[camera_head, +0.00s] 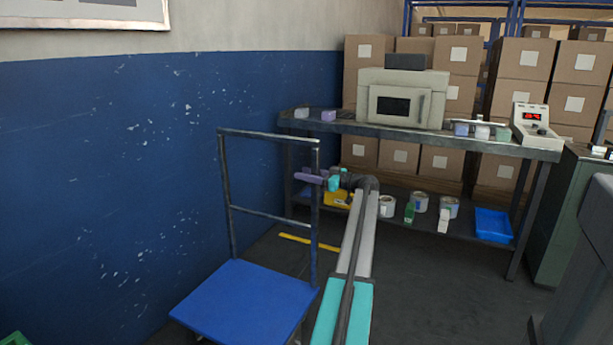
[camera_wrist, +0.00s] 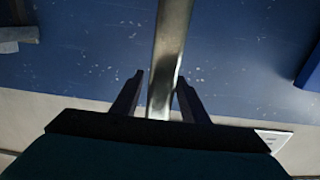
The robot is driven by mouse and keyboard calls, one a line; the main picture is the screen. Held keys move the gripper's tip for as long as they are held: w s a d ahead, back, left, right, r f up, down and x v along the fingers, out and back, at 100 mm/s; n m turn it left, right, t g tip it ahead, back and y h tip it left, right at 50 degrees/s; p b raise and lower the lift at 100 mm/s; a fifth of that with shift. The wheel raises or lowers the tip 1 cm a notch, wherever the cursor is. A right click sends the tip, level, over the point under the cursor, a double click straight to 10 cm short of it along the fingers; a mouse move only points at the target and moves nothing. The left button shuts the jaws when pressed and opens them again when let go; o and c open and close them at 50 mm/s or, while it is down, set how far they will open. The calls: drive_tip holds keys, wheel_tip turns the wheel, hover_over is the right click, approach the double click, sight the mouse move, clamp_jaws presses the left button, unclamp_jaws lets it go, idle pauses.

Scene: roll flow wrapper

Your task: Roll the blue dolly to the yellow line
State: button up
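The blue dolly (camera_head: 247,303) stands on the floor at the lower left in the head view, with a grey metal push handle rising at its back. The yellow line (camera_head: 306,242) lies on the dark floor behind the dolly, partly crossed by the handle's right upright. My gripper (camera_head: 311,175) is at the upper part of that right upright. In the wrist view, my gripper (camera_wrist: 160,79) has its two dark fingers on either side of the metal upright (camera_wrist: 167,55). A gap shows at the left finger, so it looks open around the upright, not clamped.
A blue and grey wall (camera_head: 100,180) runs along the left. A workbench (camera_head: 465,146) with a grey oven-like box (camera_head: 403,97) stands behind, with cans and a blue tray (camera_head: 493,225) on its lower shelf. Stacked cartons (camera_head: 525,60) are farther back.

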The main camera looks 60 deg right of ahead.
drive_tip(key=shift+s, duration=0.15)
drive_tip(key=s+p, duration=0.2)
drive_tip(key=s, duration=1.1)
drive_tip(key=shift+s+p, duration=0.3)
drive_tip(key=shift+p, duration=0.1)
